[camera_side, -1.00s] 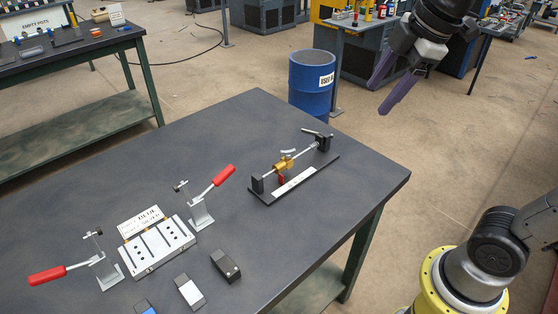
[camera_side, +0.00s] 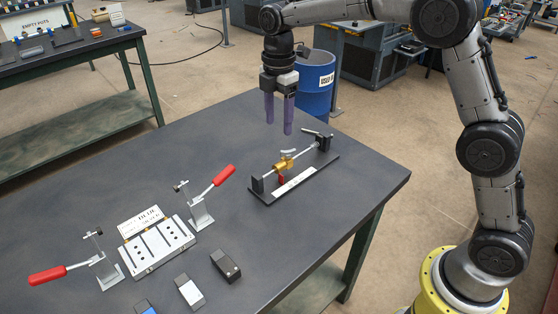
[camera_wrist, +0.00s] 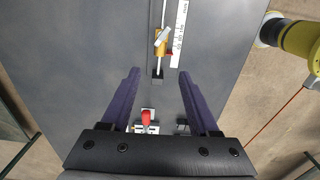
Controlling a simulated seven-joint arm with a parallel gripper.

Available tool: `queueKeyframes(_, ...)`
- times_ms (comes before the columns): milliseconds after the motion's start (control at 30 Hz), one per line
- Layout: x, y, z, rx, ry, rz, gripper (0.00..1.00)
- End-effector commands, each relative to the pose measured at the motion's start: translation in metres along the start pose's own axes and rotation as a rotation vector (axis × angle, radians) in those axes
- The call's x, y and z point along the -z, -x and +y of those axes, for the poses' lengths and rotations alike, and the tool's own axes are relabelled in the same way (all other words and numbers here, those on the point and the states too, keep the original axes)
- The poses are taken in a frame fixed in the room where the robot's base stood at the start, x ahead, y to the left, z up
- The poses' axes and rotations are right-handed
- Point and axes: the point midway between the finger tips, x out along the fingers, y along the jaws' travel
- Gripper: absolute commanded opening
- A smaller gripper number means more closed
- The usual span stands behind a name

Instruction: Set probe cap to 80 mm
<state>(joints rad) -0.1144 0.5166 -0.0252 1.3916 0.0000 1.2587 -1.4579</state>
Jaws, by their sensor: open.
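The brass probe cap (camera_side: 284,163) sits on a thin rod between two black end posts on a black base (camera_side: 318,178). A white scale (camera_side: 296,182) lies along the base, and a red pointer (camera_side: 281,180) hangs below the cap. In the wrist view the cap (camera_wrist: 160,42) and the scale (camera_wrist: 180,32) show at the top, beyond my fingertips; the scale's figures are too small to read. My gripper (camera_side: 278,128) points down with two purple fingers apart and empty. It is above the table, behind and above the cap in the side view, touching nothing.
A fixture plate (camera_side: 158,245) stands between two red-handled clamps (camera_side: 216,182) at the table's left. Several small blocks (camera_side: 226,266) lie near the front edge. A blue barrel (camera_side: 318,78) stands on the floor behind the table.

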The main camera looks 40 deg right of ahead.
Motion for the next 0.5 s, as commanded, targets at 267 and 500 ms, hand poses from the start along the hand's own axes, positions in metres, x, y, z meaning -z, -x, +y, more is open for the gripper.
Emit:
queueKeyframes(267,0.0,-0.05,-0.002,0.005,-0.001,-0.001,0.61)
queueKeyframes(500,0.0,-0.096,-0.001,0.004,-0.001,0.0,0.61)
